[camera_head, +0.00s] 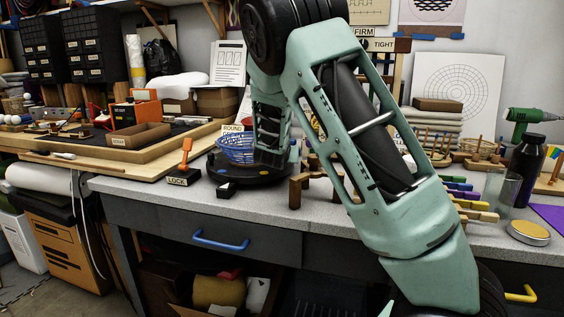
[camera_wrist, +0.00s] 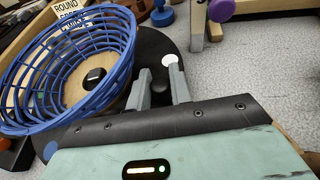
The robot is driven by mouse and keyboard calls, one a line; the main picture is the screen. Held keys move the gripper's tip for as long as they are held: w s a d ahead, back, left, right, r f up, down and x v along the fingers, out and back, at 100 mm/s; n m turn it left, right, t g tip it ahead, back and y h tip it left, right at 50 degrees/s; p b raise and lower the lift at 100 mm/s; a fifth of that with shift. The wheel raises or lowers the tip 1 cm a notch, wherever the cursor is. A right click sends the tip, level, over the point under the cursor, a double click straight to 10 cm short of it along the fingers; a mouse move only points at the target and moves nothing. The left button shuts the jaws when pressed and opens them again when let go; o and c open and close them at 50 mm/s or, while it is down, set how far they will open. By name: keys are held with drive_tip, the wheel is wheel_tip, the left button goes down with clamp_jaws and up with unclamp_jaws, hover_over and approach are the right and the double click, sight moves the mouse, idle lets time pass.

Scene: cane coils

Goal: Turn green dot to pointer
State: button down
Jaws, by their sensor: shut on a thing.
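A black round turntable (camera_head: 262,176) stands on the grey bench and carries a blue woven basket (camera_head: 238,149). The basket fills the left of the wrist view (camera_wrist: 30,75). In the wrist view the turntable's rim (camera_wrist: 148,42) shows a white dot (camera_wrist: 169,59) and a blue dot (camera_wrist: 50,150). The pointer cannot be made out for certain; a small black block (camera_head: 226,190) sits at the disc's front.
An orange lever on a LOCK base (camera_head: 183,178) stands left of the turntable. A ROUND sign (camera_head: 232,128) is behind the basket. Wooden pieces (camera_head: 299,188) stand to the right. The bench front (camera_head: 200,202) is mostly clear.

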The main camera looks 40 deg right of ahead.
drive_tip(key=shift+s+f, duration=0.1)
drive_tip(key=c, duration=1.3)
unclamp_jaws()
drive_tip(key=p+v, duration=0.3)
drive_tip(key=v, duration=1.4)
drive_tip(key=shift+s+a+r, duration=0.1)
drive_tip(key=shift+r, duration=0.15)
